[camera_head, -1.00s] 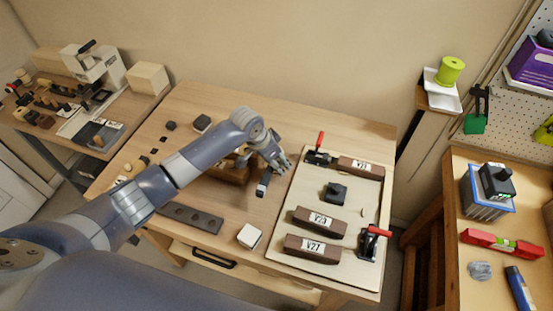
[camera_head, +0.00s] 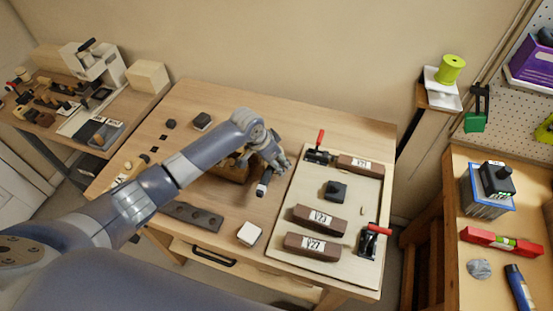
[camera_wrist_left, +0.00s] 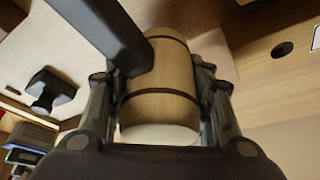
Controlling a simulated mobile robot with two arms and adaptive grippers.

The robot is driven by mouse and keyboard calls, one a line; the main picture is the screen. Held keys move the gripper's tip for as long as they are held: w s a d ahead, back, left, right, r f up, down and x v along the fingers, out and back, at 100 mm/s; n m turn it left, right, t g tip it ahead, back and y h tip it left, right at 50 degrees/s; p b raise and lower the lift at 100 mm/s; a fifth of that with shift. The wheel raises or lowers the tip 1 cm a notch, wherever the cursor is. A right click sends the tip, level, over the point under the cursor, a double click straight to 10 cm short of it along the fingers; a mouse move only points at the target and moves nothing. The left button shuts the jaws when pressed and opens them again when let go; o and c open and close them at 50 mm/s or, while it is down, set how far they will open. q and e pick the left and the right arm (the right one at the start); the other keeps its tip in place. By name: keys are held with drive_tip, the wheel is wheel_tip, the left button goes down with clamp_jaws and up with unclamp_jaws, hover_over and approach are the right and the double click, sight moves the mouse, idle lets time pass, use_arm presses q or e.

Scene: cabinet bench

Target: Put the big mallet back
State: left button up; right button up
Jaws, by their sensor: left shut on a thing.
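My left gripper (camera_head: 268,165) is over the middle of the wooden bench, just left of the pale board. In the left wrist view its fingers (camera_wrist_left: 160,100) are shut on a tan, barrel-shaped mallet head (camera_wrist_left: 160,78) with dark bands and a pale end. A thick black bar (camera_wrist_left: 105,35) crosses in front of the head from the upper left; I cannot tell whether it is the handle. In the head view the gripper and arm hide most of the mallet. A brown wooden block (camera_head: 232,170) shows partly behind the arm. My right gripper is not in view.
The pale board (camera_head: 283,235) holds dark labelled blocks (camera_head: 318,218), a black knob (camera_head: 335,190) and red-handled clamps (camera_head: 372,240). A dark strip with holes (camera_head: 192,215) and a white cube (camera_head: 249,234) lie near the front edge.

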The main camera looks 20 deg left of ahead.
use_arm(q)
drive_tip(key=shift+f, duration=0.8)
idle(0.9)
drive_tip(key=shift+f, duration=0.6)
idle(0.7)
drive_tip(key=o, duration=1.5)
drive_tip(key=shift+o, duration=0.7)
